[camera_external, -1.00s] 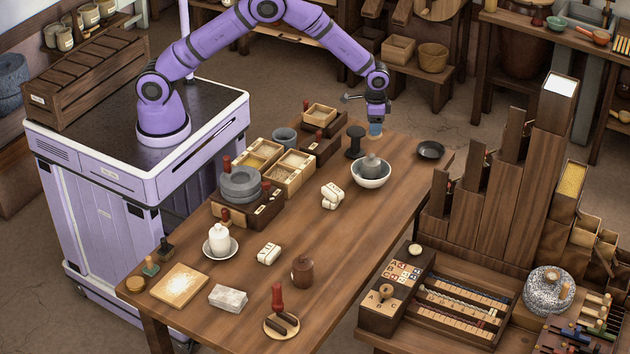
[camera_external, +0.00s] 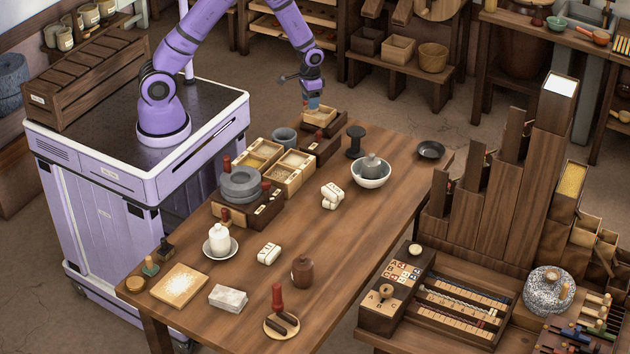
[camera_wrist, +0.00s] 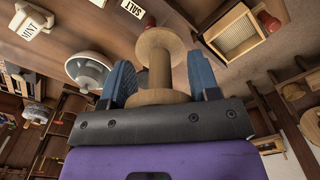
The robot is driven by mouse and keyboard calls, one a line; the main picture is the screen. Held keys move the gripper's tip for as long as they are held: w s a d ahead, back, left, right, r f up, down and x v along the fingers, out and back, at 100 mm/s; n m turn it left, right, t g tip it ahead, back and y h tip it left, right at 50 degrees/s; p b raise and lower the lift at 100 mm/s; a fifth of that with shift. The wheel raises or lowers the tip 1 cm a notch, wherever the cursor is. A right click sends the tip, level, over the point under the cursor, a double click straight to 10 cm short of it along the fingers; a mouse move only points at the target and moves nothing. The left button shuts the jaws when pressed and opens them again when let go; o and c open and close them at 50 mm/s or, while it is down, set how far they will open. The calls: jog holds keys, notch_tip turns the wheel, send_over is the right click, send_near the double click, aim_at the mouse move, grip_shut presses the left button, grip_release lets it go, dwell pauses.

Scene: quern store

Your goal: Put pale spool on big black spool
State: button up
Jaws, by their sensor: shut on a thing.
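The pale spool (camera_wrist: 159,42) is light wood with two round flanges and a thinner stem. In the wrist view it sits between the two blue fingers of my gripper (camera_wrist: 162,76), which is shut on it. In the external view my gripper (camera_external: 312,104) is over the small tray at the table's far end; the spool is too small there to make out clearly. The big black spool (camera_external: 355,141) stands upright on the table, to the right of and nearer than my gripper, with its top bare. I cannot pick it out in the wrist view.
A white bowl (camera_external: 370,175) with a grey object stands close to the black spool. A dark dish (camera_external: 431,150) is to the right.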

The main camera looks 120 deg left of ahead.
notch_tip(320, 180, down, 3)
jog(key=shift+r, duration=0.2)
jog(key=shift+w+a+f, duration=0.1)
jog(key=shift+w+a, duration=0.1)
jog(key=shift+w, duration=0.1)
send_over(356, 131)
jog(key=shift+f, duration=0.75)
jog(key=shift+a+f, duration=0.1)
jog(key=shift+f, duration=1.65)
jog(key=shift+f, duration=0.15)
jog(key=o, duration=0.9)
notch_tip(356, 131, up, 12)
jog(key=shift+r, duration=0.15)
